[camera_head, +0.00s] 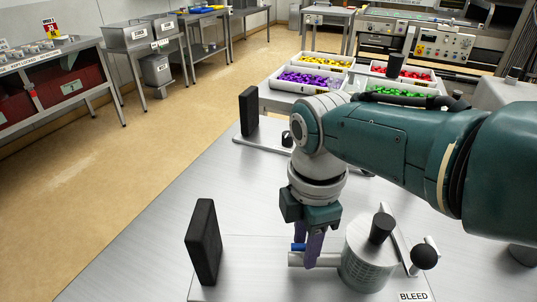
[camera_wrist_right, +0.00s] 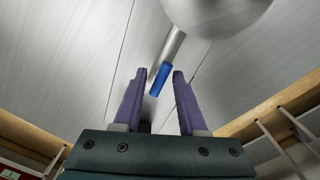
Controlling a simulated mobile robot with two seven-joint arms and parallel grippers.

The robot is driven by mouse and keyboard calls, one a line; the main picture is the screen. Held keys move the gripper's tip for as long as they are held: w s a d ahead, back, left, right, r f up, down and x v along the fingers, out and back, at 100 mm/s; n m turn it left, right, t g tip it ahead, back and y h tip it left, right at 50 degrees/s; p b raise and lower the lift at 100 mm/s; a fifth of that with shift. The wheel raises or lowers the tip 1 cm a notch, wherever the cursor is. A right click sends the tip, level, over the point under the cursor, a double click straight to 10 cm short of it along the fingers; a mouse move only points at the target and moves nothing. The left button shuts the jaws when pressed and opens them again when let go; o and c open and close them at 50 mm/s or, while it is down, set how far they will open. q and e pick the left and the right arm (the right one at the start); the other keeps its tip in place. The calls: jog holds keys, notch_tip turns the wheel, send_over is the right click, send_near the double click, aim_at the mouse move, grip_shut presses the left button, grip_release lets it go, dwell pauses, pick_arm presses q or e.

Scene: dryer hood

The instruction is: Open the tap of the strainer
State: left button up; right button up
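The strainer (camera_head: 366,262) is a grey metal cylinder with a black knob on top, standing on the metal table at the lower right of the head view. A short metal pipe (camera_head: 322,260) sticks out to its left, with a small blue tap handle (camera_head: 298,247) on it. My right gripper (camera_head: 310,262) points down at the pipe, its purple fingers partly covering it. In the right wrist view, the blue tap handle (camera_wrist_right: 160,80) shows between the spread fingertips (camera_wrist_right: 159,72), with gaps on both sides. The right gripper is open. My left gripper is not in view.
A black ball handle (camera_head: 424,256) stands right of the strainer, above a BLEED label (camera_head: 413,296). A black upright block (camera_head: 204,242) stands at the left, another (camera_head: 249,111) farther back. Bins of coloured pieces (camera_head: 312,81) are behind. The tabletop between the left block and gripper is clear.

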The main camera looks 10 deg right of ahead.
jog(key=shift+r+p, duration=0.3)
jog(key=shift+r, duration=0.05)
notch_tip(320, 180, up, 8)
jog(key=p, duration=0.5)
jog(key=shift+f, duration=0.1)
jog(key=shift+r, duration=0.75)
